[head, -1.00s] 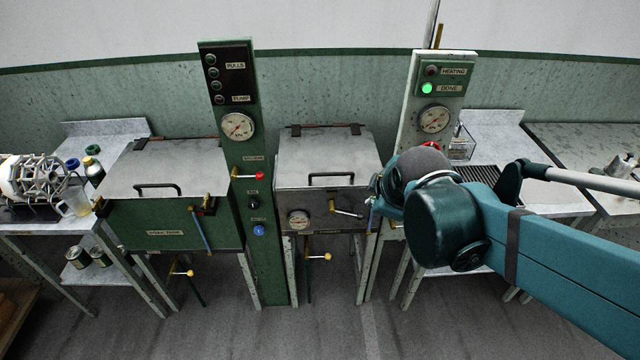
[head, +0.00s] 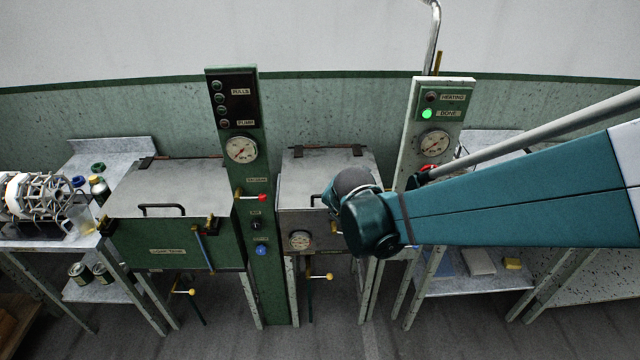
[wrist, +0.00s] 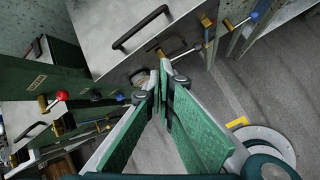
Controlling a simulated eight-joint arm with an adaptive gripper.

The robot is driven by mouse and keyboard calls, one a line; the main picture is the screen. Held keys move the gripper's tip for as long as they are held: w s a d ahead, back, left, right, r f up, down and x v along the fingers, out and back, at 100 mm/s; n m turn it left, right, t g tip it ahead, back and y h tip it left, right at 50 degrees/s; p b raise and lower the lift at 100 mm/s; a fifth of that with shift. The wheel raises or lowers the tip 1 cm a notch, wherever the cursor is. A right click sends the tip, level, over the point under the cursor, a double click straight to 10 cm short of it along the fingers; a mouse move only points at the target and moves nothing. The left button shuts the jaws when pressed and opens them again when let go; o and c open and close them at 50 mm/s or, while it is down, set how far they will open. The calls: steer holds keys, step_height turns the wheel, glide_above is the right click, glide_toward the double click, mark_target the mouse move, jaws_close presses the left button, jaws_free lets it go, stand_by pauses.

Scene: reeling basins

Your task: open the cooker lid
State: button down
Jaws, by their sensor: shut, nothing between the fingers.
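The cooker is the steel box in the middle of the head view, with its flat grey lid (head: 328,168) lying closed. Its black bar handle shows only at its left end, the rest hidden behind my wrist. In the wrist view the lid (wrist: 100,30) fills the upper middle, with the whole handle (wrist: 140,27) on it. A lever with a brass-coloured pivot (wrist: 160,53) is on the cooker front. My gripper (wrist: 162,72) is shut and empty, its tips in front of the cooker front, apart from the handle. The head view hides the gripper behind my arm.
A green tank (head: 172,240) with its own lid stands left. A green gauge panel (head: 242,150) with a red knob (head: 262,198) stands between. A white-framed panel (head: 440,105) with a lit green lamp rises behind right. Open floor lies in front.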

steer(key=w+a+f+n, duration=0.4)
steer(key=a+f+n, duration=0.1)
steer(key=n, duration=0.2)
steer(key=shift+p, duration=0.45)
steer(key=shift+w+f, duration=0.15)
steer(key=shift+f, duration=0.05)
